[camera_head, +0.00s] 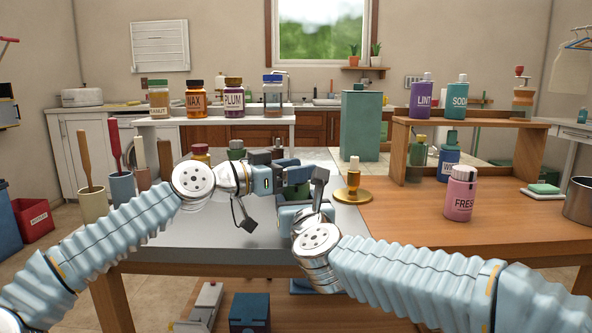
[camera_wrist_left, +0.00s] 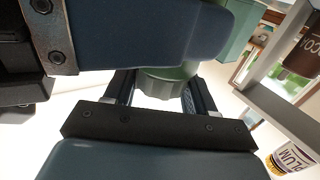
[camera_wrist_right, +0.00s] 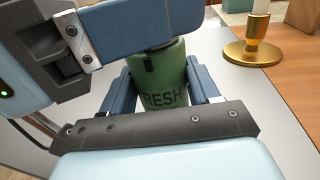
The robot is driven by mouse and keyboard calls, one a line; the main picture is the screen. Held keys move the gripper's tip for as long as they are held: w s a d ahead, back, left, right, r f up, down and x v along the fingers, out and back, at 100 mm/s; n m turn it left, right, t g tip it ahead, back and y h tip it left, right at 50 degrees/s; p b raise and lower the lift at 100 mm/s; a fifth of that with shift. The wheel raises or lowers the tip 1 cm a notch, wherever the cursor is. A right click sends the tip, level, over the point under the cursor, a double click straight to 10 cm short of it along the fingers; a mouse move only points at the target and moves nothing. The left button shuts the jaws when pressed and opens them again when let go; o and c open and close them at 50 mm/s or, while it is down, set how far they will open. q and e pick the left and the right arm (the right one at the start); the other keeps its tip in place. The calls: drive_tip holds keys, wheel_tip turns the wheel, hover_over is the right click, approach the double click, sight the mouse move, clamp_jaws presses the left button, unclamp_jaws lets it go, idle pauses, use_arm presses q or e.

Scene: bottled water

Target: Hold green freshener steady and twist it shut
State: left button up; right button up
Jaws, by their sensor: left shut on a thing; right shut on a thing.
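The green freshener bottle (camera_wrist_right: 163,88), with FRESH in dark letters, stands between the fingers of my right gripper (camera_wrist_right: 160,92) in the right wrist view. That gripper is shut on its body. A blue finger of my left gripper covers the bottle's top in the right wrist view. In the head view my left gripper (camera_head: 291,174) is just above my right gripper (camera_head: 294,208), and they hide most of the bottle. I cannot tell how tight the cap is.
A pink FRESH bottle (camera_head: 461,195) and a wooden shelf (camera_head: 405,150) are farther right. Wooden-handled tools in cups (camera_head: 93,203) stand left. A white raised shelf (camera_head: 225,119) with several bottles is behind.

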use_arm(q)
drive_tip(key=shift+m+g+h, duration=0.3)
drive_tip(key=shift+m+g, duration=0.1)
drive_tip(key=o, duration=0.9)
drive_tip(key=shift+o, duration=0.2)
drive_tip(key=shift+a, duration=0.1)
drive_tip(key=v, duration=1.2)
use_arm(e)
drive_tip(key=o, duration=1.1)
drive_tip(key=shift+c, duration=0.2)
